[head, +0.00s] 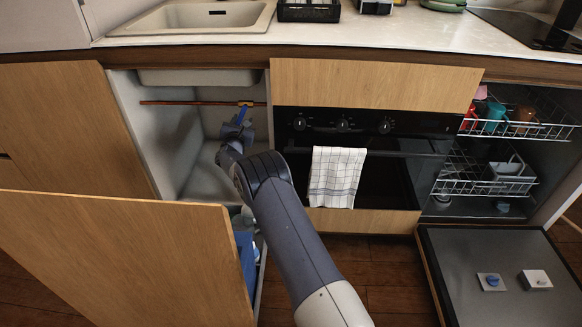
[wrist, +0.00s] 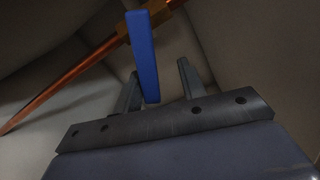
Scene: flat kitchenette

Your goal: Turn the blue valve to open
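The blue valve handle (head: 242,113) sits on a copper pipe (head: 185,103) inside the open cabinet under the sink. In the head view it hangs down from the pipe, slightly tilted. In the wrist view the blue handle (wrist: 146,60) points from the brass valve body (wrist: 143,15) down towards my gripper (wrist: 160,88). My gripper's two fingers are apart, with the handle's end between them, nearer the left finger. I cannot tell whether that finger touches it. In the head view my gripper (head: 238,127) is just below the handle and partly hidden by my arm.
An open wooden cabinet door (head: 120,255) stands at the left front. The oven (head: 385,160) with a checked towel (head: 336,175) is right of my arm. The open dishwasher (head: 505,275) has its door down at the right. The sink (head: 195,16) is above the cabinet.

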